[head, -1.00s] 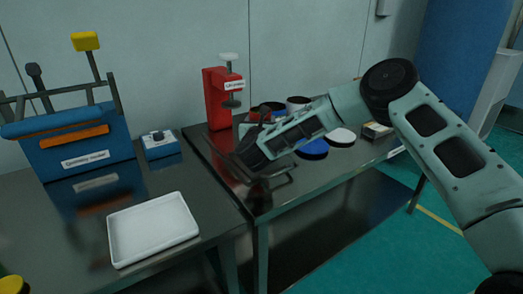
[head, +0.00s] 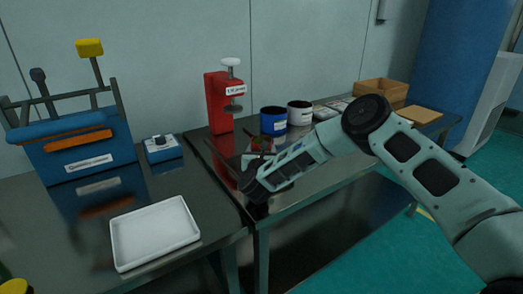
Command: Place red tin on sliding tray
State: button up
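My gripper (head: 250,186) is dark and low over the front left part of the right-hand metal table, pointing down and left. Its fingertips are small and dark here, so I cannot tell if they are open or hold anything. No red tin shows clearly; a small patch with red and green (head: 261,141) lies just behind my gripper, partly hidden by it. A white shallow tray (head: 120,250) lies empty on the left table; whether it is the sliding tray I cannot tell.
A red clamp device (head: 217,103) stands behind my gripper. A blue machine (head: 80,150) and a small control box (head: 162,151) are on the left table. A cardboard box (head: 381,93) is at the back right.

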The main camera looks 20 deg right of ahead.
jog(key=o, duration=1.2)
jog(key=shift+s+r, duration=0.1)
